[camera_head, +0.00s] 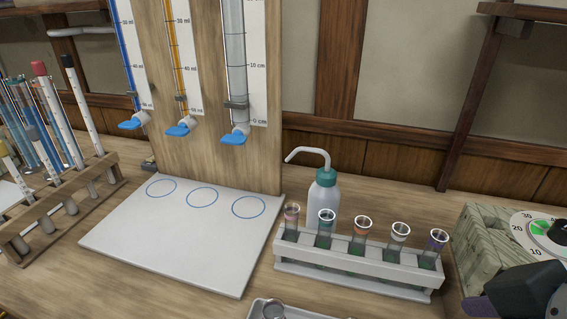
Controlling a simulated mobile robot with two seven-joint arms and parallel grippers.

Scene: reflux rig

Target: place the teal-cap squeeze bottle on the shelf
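The teal-cap squeeze bottle (325,195) stands upright on the wooden table, behind the test-tube rack. It has a white body, a teal cap and a bent white spout pointing left. Its lower part is hidden by the rack and tubes. A dark wooden board with a slanting support, perhaps the shelf (522,11), shows at the upper right; its top is barely in view. A dark part of my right arm or gripper (525,292) shows at the lower right corner, apart from the bottle; its fingers cannot be made out clearly. My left gripper is not in view.
The test-tube rack (350,262) with several tubes stands in front of the bottle. A burette board with a white base (180,245) is left of it, then a pipette rack (70,190). A timer-like dial box (485,245) stands right. Table behind the bottle is clear.

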